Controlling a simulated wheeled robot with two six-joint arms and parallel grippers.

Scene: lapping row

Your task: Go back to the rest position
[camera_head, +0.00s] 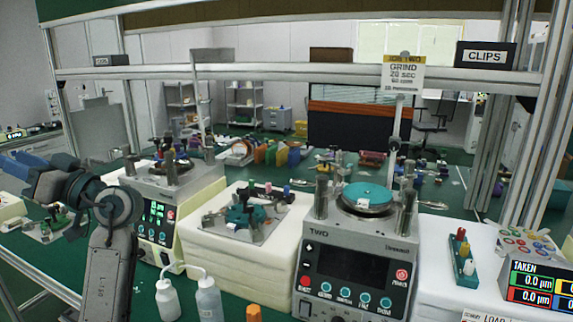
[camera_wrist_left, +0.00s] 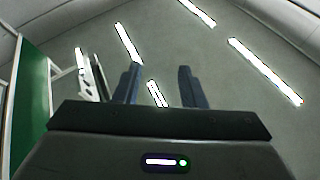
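My left gripper (camera_wrist_left: 159,78) is open in the left wrist view, with two dark fingers apart and nothing between them. In the head view my left arm rises at the lower left, and its wrist and gripper (camera_head: 22,168) point to the left picture edge, clear of the machines. The finger tips are hard to make out there. My right gripper is not in view. The lapping machine marked TWO (camera_head: 352,240) stands at the centre right with a teal disc (camera_head: 367,195) on top and a dark screen. A second machine (camera_head: 160,215) with green digits is partly behind my left arm.
A white block (camera_head: 235,260) with a teal fixture (camera_head: 245,215) stands between the machines. Two wash bottles (camera_head: 208,298) and an orange cap (camera_head: 254,312) are in front. At right are a teal peg rack (camera_head: 463,258) and a readout (camera_head: 540,285). Frame posts and a GRIND sign (camera_head: 403,74) stand behind.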

